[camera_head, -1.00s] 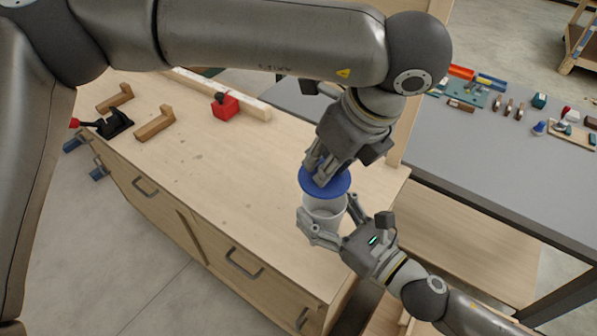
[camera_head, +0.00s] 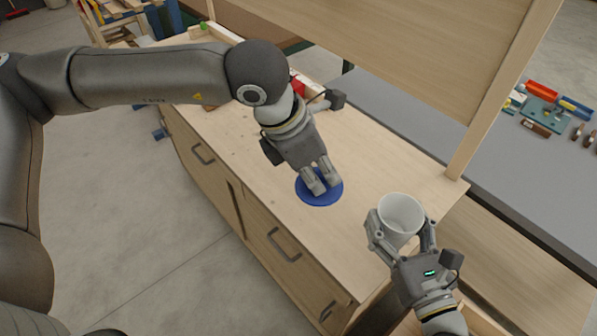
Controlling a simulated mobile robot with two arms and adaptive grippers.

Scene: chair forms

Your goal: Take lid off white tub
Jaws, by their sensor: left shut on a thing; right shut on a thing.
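The white tub (camera_head: 401,212) is open at the top and stands near the right end of the wooden workbench. My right gripper (camera_head: 402,236) is shut on its sides, one finger on the left and one on the right. The blue lid (camera_head: 322,198) is off the tub, to its left, low over or on the bench top. My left gripper (camera_head: 321,188) is shut on the lid from above, its fingers covering part of it. I cannot tell whether the lid touches the bench.
The wooden workbench (camera_head: 243,150) has clear top around the lid. A wooden upright (camera_head: 490,110) and panel stand behind the tub. A grey table (camera_head: 420,125) with tools lies beyond. A red block (camera_head: 297,84) is partly hidden behind my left arm.

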